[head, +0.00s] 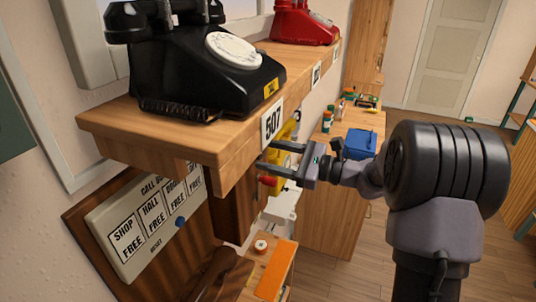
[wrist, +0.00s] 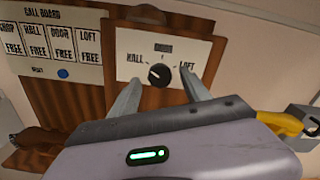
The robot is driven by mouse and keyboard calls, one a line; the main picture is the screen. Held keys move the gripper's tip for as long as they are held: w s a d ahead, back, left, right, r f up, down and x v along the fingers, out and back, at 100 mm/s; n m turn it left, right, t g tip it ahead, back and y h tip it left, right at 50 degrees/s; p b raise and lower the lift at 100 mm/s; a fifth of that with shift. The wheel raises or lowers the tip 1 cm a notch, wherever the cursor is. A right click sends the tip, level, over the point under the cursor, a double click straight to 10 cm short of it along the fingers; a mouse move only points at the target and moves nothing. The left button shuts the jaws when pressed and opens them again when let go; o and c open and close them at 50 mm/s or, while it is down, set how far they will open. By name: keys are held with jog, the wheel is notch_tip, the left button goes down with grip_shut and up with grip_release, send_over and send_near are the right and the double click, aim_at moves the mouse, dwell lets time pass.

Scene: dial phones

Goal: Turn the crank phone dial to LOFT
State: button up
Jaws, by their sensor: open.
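The crank phone dial (wrist: 159,75) is a round black knob on a pale plate (wrist: 190,48), with HALL lettered to its left and LOFT to its right. A small light mark shows on the knob, but I cannot tell surely which label it points to. My gripper (wrist: 161,84) is open, its two fingers reaching toward the plate on either side of the knob with nothing between them. Whether they touch the plate is unclear. In the head view my gripper (head: 265,156) is beside the shelf edge, and the dial is hidden behind the shelf.
A call board (head: 150,218) with several FREE windows and a blue button (head: 180,221) hangs left of the dial. The wooden shelf (head: 190,134) overhangs, carrying a black phone (head: 190,75) and a red phone (head: 303,22). A yellow object (wrist: 281,122) is at the right.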

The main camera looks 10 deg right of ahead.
jog(key=shift+w+a, duration=0.35)
jog(key=shift+a, duration=0.15)
jog(key=shift+c, duration=0.3)
grip_shut()
